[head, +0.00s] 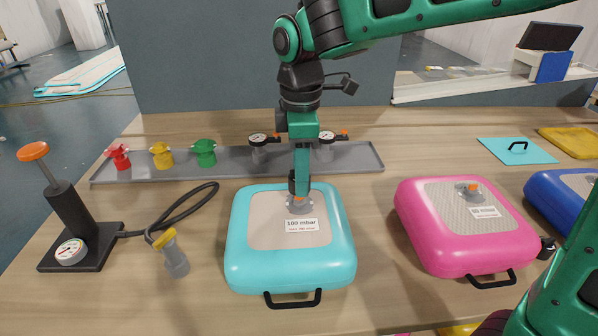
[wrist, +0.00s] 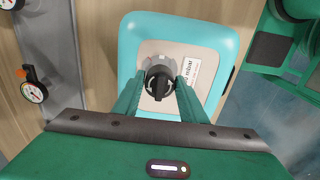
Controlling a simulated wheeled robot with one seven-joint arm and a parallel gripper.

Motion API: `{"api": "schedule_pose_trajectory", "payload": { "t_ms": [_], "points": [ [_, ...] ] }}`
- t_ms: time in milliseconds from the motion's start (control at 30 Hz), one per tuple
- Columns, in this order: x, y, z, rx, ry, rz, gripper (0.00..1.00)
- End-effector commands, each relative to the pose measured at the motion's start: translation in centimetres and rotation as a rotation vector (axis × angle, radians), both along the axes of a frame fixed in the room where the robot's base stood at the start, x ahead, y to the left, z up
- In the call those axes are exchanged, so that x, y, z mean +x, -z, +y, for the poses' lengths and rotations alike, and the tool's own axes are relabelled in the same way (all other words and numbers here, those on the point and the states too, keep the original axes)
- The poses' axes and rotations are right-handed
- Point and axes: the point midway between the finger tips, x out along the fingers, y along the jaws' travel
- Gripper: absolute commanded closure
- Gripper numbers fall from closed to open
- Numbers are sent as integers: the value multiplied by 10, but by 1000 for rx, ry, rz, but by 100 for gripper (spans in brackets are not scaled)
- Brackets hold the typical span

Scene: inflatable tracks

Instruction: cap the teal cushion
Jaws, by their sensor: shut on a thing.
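The teal cushion (head: 290,270) lies on the wooden table at the centre, with a beige top panel and a "100 mbar" label (head: 301,225). Its grey valve (head: 299,205) sits on the panel below my gripper. My gripper (head: 300,190) points down over the valve. In the wrist view, my gripper (wrist: 157,92) is shut on a black cap (wrist: 158,84) with white arrow marks. The cap is over the grey valve (wrist: 150,56), at or on it; I cannot tell how firmly it is seated. The cushion also shows in the wrist view (wrist: 205,32).
A pump (head: 75,225) with a hose and a yellow-ringed nozzle (head: 172,255) stands left. A pink cushion (head: 440,235) and a blue cushion (head: 550,200) lie right.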

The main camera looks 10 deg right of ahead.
Motion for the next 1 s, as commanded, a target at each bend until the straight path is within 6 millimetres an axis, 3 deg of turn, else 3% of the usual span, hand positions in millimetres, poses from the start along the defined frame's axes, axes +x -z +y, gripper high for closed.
{"api": "schedule_pose_trajectory", "payload": {
  "t_ms": [1000],
  "points": [
    [0,17,0,0,0,1,83]
  ]
}}
